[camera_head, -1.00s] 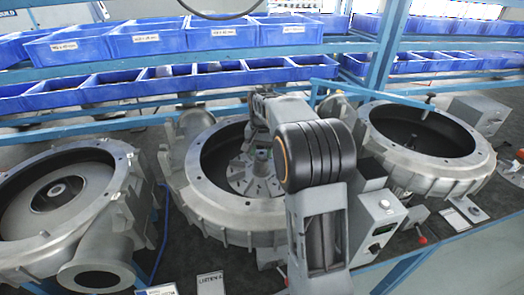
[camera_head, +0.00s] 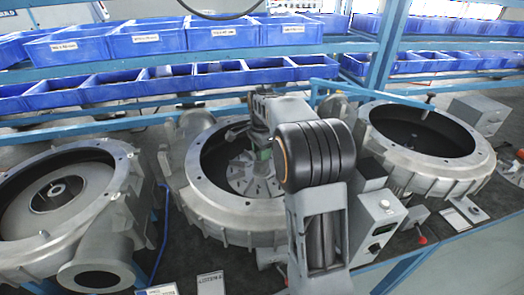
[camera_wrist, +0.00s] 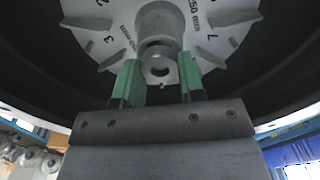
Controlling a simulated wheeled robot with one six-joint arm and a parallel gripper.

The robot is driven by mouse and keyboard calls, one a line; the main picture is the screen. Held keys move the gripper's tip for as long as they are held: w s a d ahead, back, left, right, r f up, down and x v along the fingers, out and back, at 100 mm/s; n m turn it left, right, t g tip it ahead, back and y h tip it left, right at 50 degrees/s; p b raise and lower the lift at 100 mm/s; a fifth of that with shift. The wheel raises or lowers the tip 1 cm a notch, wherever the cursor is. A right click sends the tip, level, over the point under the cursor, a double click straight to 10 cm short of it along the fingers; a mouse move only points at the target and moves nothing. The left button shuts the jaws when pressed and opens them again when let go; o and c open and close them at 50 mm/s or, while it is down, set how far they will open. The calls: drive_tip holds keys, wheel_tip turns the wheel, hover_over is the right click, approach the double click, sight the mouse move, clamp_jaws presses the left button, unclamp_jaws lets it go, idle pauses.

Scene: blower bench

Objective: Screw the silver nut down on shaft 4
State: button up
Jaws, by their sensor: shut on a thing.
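The silver nut (camera_wrist: 158,69) is a small ring-like piece at the grey central hub (camera_wrist: 158,24) in the wrist view. My gripper (camera_wrist: 160,82) has green fingertips on both sides of the nut, close against it. The shaft itself is largely hidden by the nut and hub; I cannot read a shaft number 4. Around the hub is a pale grey impeller disc (camera_wrist: 212,12) with fins and printed numbers. In the head view my gripper (camera_head: 264,153) reaches down into the middle blower housing (camera_head: 204,196), mostly behind my arm.
The dark inner wall of the housing surrounds my gripper. Open blower housings stand at left (camera_head: 24,232) and right (camera_head: 455,170). A grey control box (camera_head: 378,222) stands right of my arm. Blue bins (camera_head: 145,38) line the shelves behind.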

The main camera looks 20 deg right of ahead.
drive_tip(key=m, duration=0.8)
drive_tip(key=shift+m, duration=0.3)
drive_tip(key=m, duration=0.7)
drive_tip(key=shift+m, duration=0.4)
drive_tip(key=o, duration=0.7)
